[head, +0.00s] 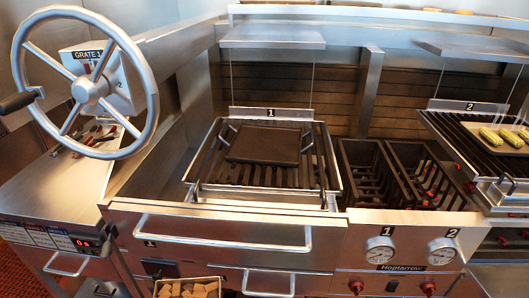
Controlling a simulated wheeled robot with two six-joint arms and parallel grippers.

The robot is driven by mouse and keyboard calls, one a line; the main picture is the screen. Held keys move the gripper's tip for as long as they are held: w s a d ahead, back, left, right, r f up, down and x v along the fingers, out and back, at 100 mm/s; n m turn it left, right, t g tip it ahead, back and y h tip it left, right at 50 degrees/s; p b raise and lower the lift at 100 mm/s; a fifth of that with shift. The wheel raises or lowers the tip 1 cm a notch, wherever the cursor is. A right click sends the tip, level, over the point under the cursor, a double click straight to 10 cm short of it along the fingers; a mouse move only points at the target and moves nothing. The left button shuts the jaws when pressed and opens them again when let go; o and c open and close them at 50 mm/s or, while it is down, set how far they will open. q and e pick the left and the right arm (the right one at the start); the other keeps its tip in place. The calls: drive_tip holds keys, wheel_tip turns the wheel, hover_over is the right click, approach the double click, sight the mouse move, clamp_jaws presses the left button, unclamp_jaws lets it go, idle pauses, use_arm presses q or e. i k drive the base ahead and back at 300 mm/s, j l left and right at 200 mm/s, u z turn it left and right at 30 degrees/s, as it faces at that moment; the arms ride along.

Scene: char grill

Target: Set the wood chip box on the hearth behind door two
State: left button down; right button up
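The wood chip box (187,288) shows at the bottom edge, left of centre. It is a small light-rimmed box holding several brown wood chunks, and its lower part is cut off by the frame. I cannot tell what it rests on. A wide steel front door with a long bar handle (223,234) carries a small mark 1 and looks shut. Door two and the hearth behind it cannot be made out for sure. Neither of my grippers is in view.
A handwheel (92,90) stands at the left above a side counter (50,190). Grate one (215,175) bears a dark flat plate (265,145). Grate two (465,140) bears a tray with corn. Gauges (381,251) and red knobs sit on the front panel.

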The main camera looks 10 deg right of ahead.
sight(505, 236)
drive_tip(key=k+l+z, duration=0.15)
drive_tip(key=l, duration=1.05)
drive_tip(key=l+z, duration=0.1)
drive_tip(key=l, duration=1.15)
drive_tip(key=i+l, duration=0.1)
drive_tip(key=l, duration=0.35)
drive_tip(key=l+z, duration=0.1)
drive_tip(key=l, duration=0.3)
drive_tip(key=i+l, duration=0.15)
drive_tip(key=l, duration=0.3)
drive_tip(key=i+l+z, duration=0.1)
drive_tip(key=l, duration=0.3)
